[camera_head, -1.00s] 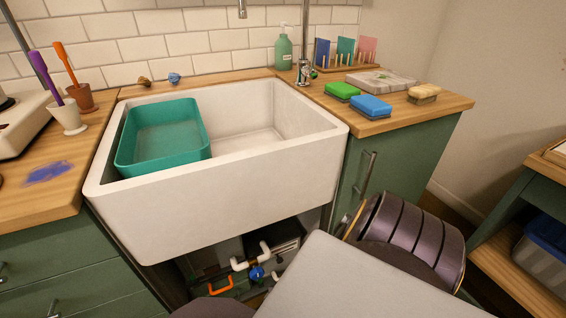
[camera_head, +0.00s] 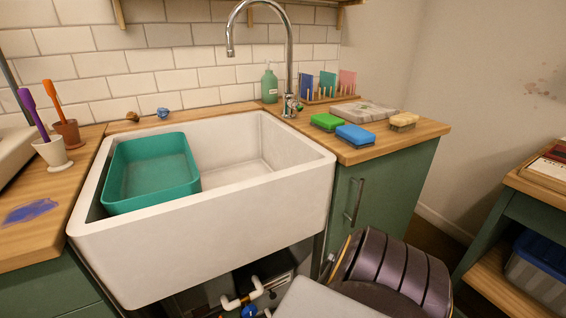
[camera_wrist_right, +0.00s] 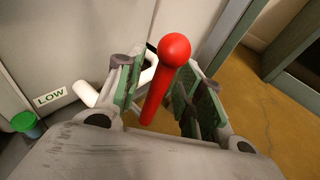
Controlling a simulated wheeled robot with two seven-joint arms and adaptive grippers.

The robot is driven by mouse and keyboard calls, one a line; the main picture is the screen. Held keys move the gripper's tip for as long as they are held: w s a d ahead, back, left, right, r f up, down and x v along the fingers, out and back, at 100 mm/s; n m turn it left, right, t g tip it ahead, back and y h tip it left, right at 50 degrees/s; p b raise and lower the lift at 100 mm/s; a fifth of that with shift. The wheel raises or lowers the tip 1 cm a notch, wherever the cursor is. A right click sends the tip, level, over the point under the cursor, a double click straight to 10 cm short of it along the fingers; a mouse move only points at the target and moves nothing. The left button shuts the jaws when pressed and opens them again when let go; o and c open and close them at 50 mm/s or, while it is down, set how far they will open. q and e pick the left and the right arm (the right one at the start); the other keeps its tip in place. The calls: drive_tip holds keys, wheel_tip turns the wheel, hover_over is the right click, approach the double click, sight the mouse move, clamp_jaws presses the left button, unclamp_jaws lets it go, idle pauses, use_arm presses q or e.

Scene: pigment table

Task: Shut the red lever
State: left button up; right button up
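The red lever (camera_wrist_right: 165,75), a straight red rod with a round ball knob, shows in the right wrist view. My right gripper (camera_wrist_right: 158,86) is open, with its green-padded fingers on either side of the lever. A gap shows between the rod and the right finger; whether the left finger touches the rod I cannot tell. The lever's base is hidden behind my gripper. In the head view the lever and my right gripper are not visible. My left gripper is in neither current view.
White pipes with a blue knob (camera_head: 249,311) sit under the white sink (camera_head: 215,235). A white pipe (camera_wrist_right: 87,93), a "LOW" label (camera_wrist_right: 50,98) and a green-capped item (camera_wrist_right: 24,122) are left of the lever. Brownish floor (camera_wrist_right: 250,120) is open at right.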

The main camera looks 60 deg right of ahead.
drive_tip(key=shift+r, duration=0.45)
idle(0.3)
drive_tip(key=shift+r, duration=4.55)
